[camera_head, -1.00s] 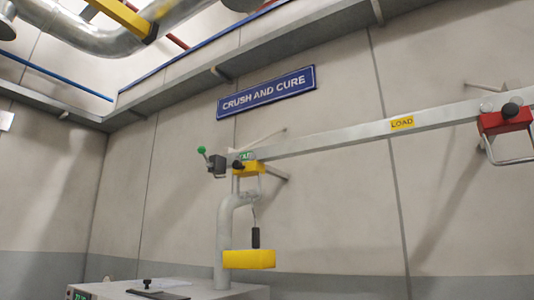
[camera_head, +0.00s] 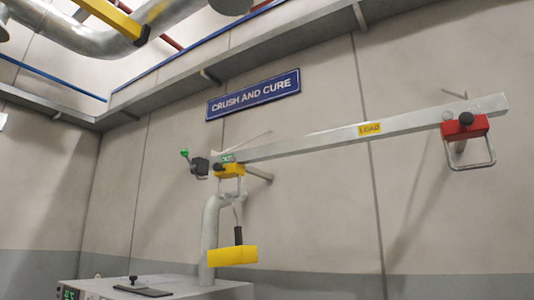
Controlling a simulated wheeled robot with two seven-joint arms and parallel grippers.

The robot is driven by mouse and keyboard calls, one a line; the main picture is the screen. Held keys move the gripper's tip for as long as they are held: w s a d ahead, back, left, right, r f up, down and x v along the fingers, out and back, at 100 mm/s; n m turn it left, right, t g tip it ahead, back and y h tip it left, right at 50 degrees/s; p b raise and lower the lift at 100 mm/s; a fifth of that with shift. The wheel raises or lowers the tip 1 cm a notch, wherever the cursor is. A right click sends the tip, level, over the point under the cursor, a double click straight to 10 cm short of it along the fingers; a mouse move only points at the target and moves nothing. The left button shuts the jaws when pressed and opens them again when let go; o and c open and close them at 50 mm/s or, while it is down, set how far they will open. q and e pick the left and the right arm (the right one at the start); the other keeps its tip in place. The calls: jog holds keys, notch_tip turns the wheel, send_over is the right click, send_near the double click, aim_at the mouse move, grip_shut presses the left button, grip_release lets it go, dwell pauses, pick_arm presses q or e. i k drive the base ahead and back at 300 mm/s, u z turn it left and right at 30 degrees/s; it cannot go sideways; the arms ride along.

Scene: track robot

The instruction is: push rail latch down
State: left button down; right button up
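The rail (camera_head: 320,140) is a long grey bar fixed to the wall, with a yellow LOAD label (camera_head: 370,129). At its left end is a dark latch block (camera_head: 200,166) with a lever ending in a green knob (camera_head: 185,153); the knob stands up and to the left of the block. A small green-lettered sign (camera_head: 227,158) sits beside it. A yellow carriage (camera_head: 230,171) hangs at that end of the rail. A red carriage (camera_head: 465,127) with a black knob and a wire handle hangs near the right end. Neither gripper is in view.
A yellow block (camera_head: 233,256) with a black grip hangs below the yellow carriage, beside a grey bent pipe (camera_head: 209,235). A grey machine cabinet (camera_head: 180,289) stands below. A blue CRUSH AND CURE sign (camera_head: 254,94) is on the wall. Pipes run overhead.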

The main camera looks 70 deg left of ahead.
aim_at(185, 152)
jog(key=z, duration=0.1)
jog(key=k, duration=1.25)
jog(key=u, duration=1.35)
jog(key=i, duration=0.1)
jog(key=u, duration=0.15)
